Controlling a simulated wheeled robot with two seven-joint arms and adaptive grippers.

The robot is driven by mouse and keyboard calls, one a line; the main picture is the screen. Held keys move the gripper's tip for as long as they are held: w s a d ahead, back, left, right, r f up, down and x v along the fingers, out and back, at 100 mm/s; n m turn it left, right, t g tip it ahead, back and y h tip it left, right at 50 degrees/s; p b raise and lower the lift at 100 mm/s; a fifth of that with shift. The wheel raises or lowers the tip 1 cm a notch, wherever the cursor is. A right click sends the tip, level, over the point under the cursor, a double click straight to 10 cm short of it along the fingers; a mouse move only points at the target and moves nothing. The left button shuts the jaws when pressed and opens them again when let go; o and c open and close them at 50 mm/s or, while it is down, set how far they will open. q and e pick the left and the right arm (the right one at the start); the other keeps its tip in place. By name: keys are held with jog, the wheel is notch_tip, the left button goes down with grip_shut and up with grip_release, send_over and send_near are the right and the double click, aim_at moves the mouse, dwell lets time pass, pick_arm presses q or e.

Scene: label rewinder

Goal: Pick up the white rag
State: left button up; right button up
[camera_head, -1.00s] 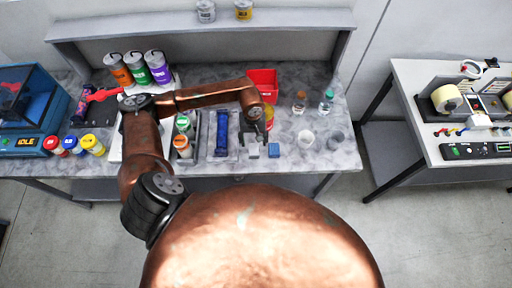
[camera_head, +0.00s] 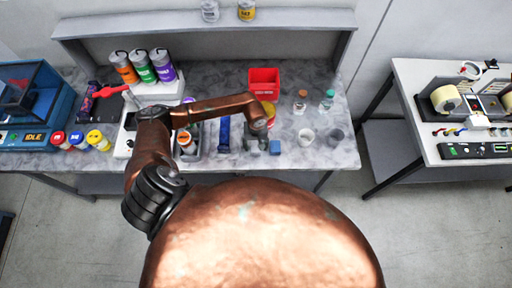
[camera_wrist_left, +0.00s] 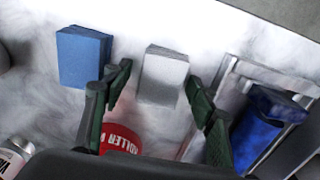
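The white rag (camera_wrist_left: 163,72) is a folded, pale grey-white block lying on the marbled bench top. It sits next to a folded blue rag (camera_wrist_left: 83,56) in the left wrist view; the blue one also shows in the head view (camera_head: 275,147). My left gripper (camera_wrist_left: 159,76) is open, with one dark green finger on each side of the white rag and gaps between fingers and cloth. I cannot tell how far above the bench the fingertips are. In the head view my left gripper (camera_head: 253,137) is small and partly hidden by its arm. My right gripper is not in view.
A red-lidded roller can (camera_wrist_left: 122,140) stands close by the left finger.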

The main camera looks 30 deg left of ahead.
pick_arm(q)
jog(key=c, duration=1)
jog(key=shift+r, duration=0.1)
jog(key=shift+r, duration=0.15)
notch_tip(320, 180, up, 2)
jog(key=shift+w+a+r+b, duration=0.1)
jog(key=shift+b, duration=0.95)
jog(key=s+d+r+b, duration=0.2)
jog(key=s+d+r, duration=0.1)
jog(key=s+r, duration=0.2)
jog(key=s+d+r+b, duration=0.2)
jog(key=s+d+r, duration=0.1)
jog(key=s+r, duration=0.2)
jog(key=s, duration=0.2)
jog(key=shift+s+d+r, duration=0.15)
jog(key=shift+s+d, duration=0.1)
jog(key=shift+s, duration=0.1)
